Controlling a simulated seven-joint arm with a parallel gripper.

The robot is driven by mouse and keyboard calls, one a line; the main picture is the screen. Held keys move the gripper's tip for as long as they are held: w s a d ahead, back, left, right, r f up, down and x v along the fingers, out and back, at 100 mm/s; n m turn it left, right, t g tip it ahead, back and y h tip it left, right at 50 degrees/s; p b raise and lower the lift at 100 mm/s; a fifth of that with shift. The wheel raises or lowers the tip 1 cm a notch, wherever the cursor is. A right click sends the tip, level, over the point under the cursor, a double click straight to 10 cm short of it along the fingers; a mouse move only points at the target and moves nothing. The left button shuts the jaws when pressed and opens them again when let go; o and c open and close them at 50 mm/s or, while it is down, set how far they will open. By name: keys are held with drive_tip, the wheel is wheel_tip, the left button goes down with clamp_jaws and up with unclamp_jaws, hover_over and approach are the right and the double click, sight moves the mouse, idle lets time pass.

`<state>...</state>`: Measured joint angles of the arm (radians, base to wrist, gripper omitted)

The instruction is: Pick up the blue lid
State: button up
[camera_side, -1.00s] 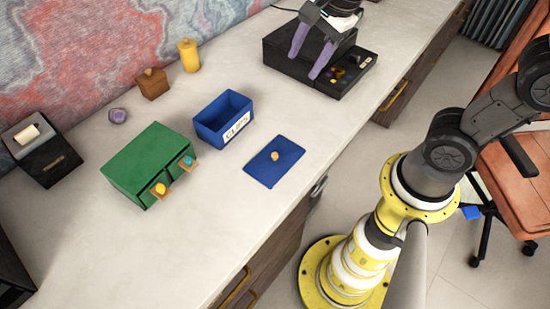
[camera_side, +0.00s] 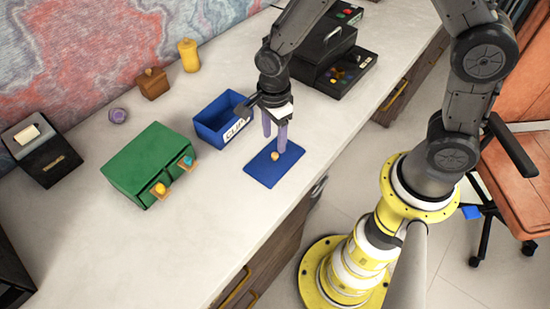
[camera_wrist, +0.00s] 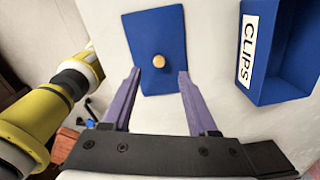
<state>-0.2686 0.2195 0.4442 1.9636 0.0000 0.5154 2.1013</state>
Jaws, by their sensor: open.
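The blue lid (camera_side: 264,171) lies flat on the desk, a rectangle with a small round tan knob (camera_side: 274,155) at its middle. It also shows in the wrist view (camera_wrist: 153,28), with the knob (camera_wrist: 159,60) just beyond my fingertips. My gripper (camera_side: 274,145) is open and empty, its two purple fingers pointing down over the lid. In the wrist view the fingertips (camera_wrist: 160,72) are on either side of the knob's line, apart from the knob. I cannot tell their exact height above the lid.
A blue open box labelled CLIPS (camera_side: 212,128) stands just left of my gripper. A green two-drawer cabinet (camera_side: 135,155) stands farther left with its drawers partly out. A black box with an open drawer (camera_side: 345,80) is behind at the right. The desk's front is clear.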

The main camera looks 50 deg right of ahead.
sight(275, 155)
drive_tip(key=shift+s+d+f, duration=0.1)
drive_tip(key=shift+f, duration=3)
clamp_jaws()
